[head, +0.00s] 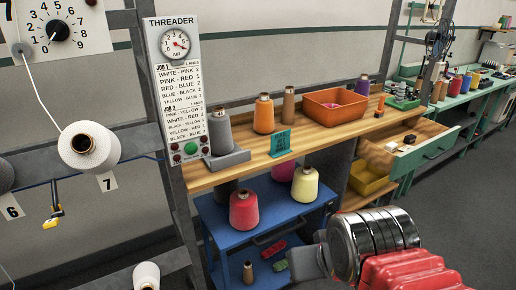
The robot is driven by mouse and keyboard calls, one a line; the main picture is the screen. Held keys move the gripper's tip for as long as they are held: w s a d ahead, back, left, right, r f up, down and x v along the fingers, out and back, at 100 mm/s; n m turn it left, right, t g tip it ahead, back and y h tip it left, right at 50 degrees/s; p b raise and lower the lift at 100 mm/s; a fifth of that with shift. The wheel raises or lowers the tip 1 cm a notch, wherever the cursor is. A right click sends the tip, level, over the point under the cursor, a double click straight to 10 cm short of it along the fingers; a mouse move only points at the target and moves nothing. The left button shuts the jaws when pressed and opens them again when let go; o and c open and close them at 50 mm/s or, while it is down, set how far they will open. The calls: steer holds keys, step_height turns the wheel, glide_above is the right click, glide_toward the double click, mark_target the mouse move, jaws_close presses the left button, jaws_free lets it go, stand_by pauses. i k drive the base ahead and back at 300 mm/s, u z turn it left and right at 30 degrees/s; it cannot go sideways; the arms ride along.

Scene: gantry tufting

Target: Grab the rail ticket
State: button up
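A teal card (282,142) with a few lines of dark print stands upright near the front edge of the wooden bench top. Its print is too small to read surely; its first word looks like "RAIL", and it is the only ticket-like thing I can pick out on the bench. My arm, chrome and red, shows at the lower right, in front of and below the bench, well apart from the card.
The wooden bench (225,172) holds a grey cone, orange and brown cones, and an orange bin (335,106). A blue cart (270,226) with yarn cones stands below. An open drawer (411,142) juts out at right. The threader panel (178,90) stands at left.

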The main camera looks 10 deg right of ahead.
mark_target(280, 141)
steer(key=u, duration=0.4)
steer(key=i, duration=1)
steer(key=u, duration=0.05)
